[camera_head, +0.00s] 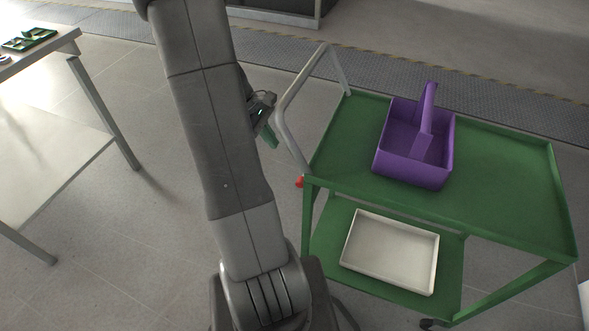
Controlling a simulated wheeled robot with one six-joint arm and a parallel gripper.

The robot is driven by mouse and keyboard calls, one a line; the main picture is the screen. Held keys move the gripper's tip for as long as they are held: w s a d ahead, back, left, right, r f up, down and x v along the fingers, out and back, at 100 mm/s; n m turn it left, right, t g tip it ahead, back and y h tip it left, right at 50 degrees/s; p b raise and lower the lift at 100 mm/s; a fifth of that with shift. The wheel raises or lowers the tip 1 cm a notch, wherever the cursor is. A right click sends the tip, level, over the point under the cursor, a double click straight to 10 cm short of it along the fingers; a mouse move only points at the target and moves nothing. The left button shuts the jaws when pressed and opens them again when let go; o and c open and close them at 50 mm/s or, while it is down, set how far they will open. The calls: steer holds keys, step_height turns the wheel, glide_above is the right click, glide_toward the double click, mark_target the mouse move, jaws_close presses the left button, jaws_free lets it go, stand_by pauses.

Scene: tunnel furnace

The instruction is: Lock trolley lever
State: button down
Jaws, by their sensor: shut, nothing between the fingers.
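The green trolley (495,190) stands at the right, with a grey push handle (285,108) rising at its left end. A small red part (299,182), which may be the lever, shows at the trolley's near left corner below the handle. Whether it is locked cannot be told. My gripper (272,140) shows partly from behind my arm, with green fingers pointing down and right. It is shut and empty, left of the handle and above the red part in the picture, apparently apart from both.
A purple basket (386,160) sits on the trolley's top shelf, and a white tray (391,281) on its lower shelf. A table (72,44) with green items stands at the left. Tiled floor between table and trolley is clear. My arm hides the middle.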

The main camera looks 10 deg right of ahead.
mark_target(299, 179)
steer(key=b+x, duration=0.3)
steer(key=x, duration=1.1)
steer(key=shift+f, duration=0.1)
